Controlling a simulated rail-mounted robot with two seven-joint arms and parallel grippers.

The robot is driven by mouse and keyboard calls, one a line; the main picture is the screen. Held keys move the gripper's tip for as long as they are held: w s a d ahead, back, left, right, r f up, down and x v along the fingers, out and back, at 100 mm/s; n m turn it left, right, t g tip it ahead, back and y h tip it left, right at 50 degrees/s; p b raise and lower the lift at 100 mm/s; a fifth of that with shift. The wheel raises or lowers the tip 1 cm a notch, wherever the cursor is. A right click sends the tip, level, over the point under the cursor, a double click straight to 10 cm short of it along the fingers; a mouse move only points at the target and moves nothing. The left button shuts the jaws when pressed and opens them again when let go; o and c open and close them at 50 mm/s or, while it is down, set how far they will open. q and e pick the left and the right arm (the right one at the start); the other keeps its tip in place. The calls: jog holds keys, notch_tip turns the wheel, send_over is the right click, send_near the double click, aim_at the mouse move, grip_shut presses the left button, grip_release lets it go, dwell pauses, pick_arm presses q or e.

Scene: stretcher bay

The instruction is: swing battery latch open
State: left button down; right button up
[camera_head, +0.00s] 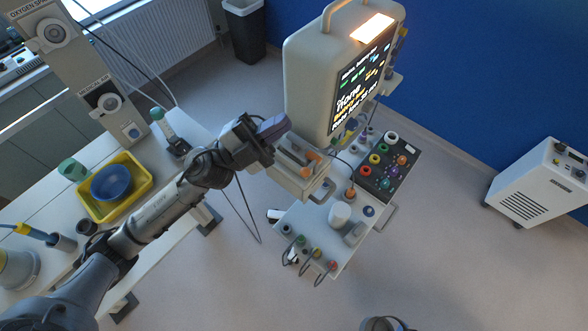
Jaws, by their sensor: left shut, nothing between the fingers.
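A pale battery housing (297,180) sits at the lower left of the large monitor (303,75). On top of it is a grey recess (293,147) with an orange piece (313,155) at its right end, which looks like the latch. Whether the latch is open is too small to tell. My left gripper (268,150) is shut and empty, just left of the recess. Its fingertips are small and dark, and I cannot tell whether they touch the housing. My right gripper is not clearly in view.
A cart top (325,255) with cables, knobs and a white cup (340,214) lies below the housing. A dark panel of coloured connectors (388,166) is to its right. A yellow tray (143,178) with a blue bowl (111,182) stands on the left table.

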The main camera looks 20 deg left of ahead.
pick_arm(q)
jog(key=d+m+g+h, duration=0.1)
jog(key=m+g+h, duration=0.1)
jog(key=m+g, duration=0.4)
jog(key=m+g+y+b, duration=0.5)
jog(key=m+g+y, duration=0.15)
jog(key=y, duration=0.45)
send_near(302, 170)
jog(key=a+r, duration=0.4)
jog(key=a, duration=0.1)
jog(key=shift+s+r+n+g, duration=0.1)
jog(key=shift+s+n+g, duration=0.05)
jog(key=shift+n+g, duration=0.3)
pick_arm(e)
notch_tip(302, 170, down, 6)
jog(key=shift+r, duration=0.25)
pick_arm(q)
jog(key=p+x, duration=0.4)
jog(key=x, duration=1)
jog(key=shift+d+r+p, duration=0.1)
jog(key=shift+p, duration=0.2)
pick_arm(e)
notch_tip(302, 170, up, 4)
jog(key=shift+d+r, duration=0.1)
jog(key=shift+d, duration=0.05)
pick_arm(q)
jog(key=shift+d, duration=0.1)
pick_arm(e)
jog(key=shift+a, duration=0.25)
